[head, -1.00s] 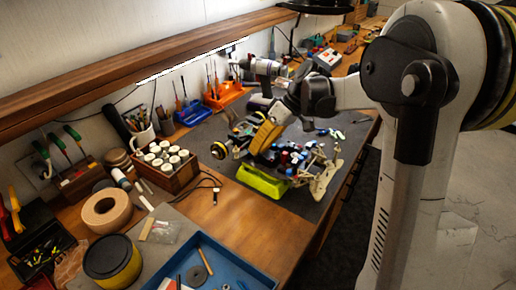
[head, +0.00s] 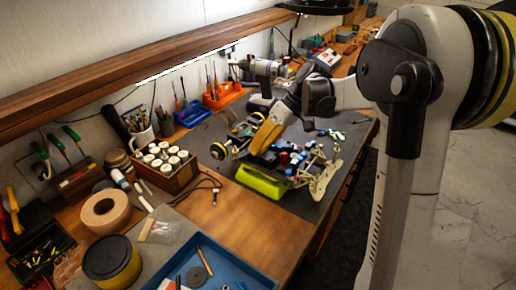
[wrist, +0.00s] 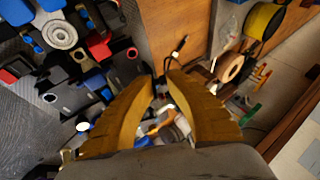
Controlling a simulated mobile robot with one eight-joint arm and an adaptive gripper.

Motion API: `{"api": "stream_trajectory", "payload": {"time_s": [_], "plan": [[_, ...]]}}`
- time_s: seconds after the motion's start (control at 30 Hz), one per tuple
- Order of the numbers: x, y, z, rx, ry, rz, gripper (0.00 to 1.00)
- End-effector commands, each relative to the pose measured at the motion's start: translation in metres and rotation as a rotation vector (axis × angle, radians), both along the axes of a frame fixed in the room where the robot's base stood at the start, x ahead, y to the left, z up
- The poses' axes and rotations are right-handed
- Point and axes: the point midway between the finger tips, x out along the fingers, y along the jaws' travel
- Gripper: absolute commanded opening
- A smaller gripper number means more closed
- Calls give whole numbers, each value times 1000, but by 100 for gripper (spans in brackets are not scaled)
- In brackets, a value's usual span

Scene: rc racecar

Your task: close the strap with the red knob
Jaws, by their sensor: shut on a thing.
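The RC car (head: 285,160) stands on a lime-green stand (head: 262,181) on the dark mat. My gripper (head: 257,148) reaches down over the left part of the car, its yellow fingers among the parts. In the wrist view my gripper (wrist: 162,82) has its fingertips close together around a small dark piece; I cannot tell whether it is the strap. Black, blue and red car parts (wrist: 98,47) show to the left of the fingers. I cannot clearly make out the strap or its red knob.
A wooden box of white-capped jars (head: 172,165) and a tape roll (head: 105,211) stand to the left. A blue tray (head: 235,263) is at the front. A cable (head: 213,187) lies on the bare wood. Shelf and wall are behind.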

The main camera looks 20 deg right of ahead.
Motion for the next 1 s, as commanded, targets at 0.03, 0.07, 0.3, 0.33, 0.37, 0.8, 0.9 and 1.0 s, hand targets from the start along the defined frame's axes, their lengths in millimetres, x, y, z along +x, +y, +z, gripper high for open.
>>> {"api": "stream_trajectory", "payload": {"time_s": [0.03, 0.07, 0.3, 0.33, 0.37, 0.8, 0.9, 1.0], "plan": [[0, 0, 0, 0, 0, 0, 0], [0, 0, 0, 0, 0, 0, 0], [0, 0, 0, 1, 0, 0, 0], [0, 0, 0, 1, 0, 0, 0], [0, 0, 0, 1, 0, 0, 0], [0, 0, 0, 1, 0, 0, 37], [0, 0, 0, 1, 0, 0, 37], [0, 0, 0, 1, 0, 0, 37]]}}
